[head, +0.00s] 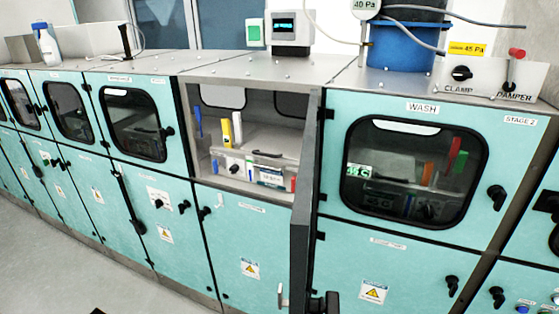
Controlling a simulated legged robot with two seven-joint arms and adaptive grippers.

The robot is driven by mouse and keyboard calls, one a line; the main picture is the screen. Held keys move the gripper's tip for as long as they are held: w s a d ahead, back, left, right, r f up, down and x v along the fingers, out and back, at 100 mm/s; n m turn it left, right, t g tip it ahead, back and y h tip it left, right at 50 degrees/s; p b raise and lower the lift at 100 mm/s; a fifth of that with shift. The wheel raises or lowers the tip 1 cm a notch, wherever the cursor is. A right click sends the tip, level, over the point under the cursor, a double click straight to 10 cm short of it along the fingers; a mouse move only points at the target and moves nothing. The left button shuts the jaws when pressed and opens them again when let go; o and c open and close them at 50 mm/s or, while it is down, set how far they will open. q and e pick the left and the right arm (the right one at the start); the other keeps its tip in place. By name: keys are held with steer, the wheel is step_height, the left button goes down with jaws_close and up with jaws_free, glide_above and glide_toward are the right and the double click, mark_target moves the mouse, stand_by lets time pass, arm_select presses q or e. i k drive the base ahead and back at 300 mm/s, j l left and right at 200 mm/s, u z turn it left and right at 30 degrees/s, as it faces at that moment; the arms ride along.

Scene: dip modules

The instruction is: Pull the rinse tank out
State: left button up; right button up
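A grey tank (240,167) sits inside the open bay (200,165) in the middle of the head view. It has a dark knob, a dark handle and a small white label too blurred to read; I take it for the rinse tank. The bay's door (305,200) stands open and is seen nearly edge-on at the right of the opening. It hides part of the bay's right side. Neither gripper can be made out in this view.
The closed WASH door (415,175) is right of the open bay. More closed teal doors (135,125) run left. Yellow (227,132) and blue (198,121) pieces stand in the bay. A blue bucket (400,45) and control box (490,78) are on top.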

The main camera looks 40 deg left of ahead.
mark_target(250, 165)
steer(key=j+z, duration=0.25)
steer(key=j, duration=0.5)
steer(key=j+z, duration=0.25)
steer(key=j, duration=0.5)
steer(key=i, duration=0.05)
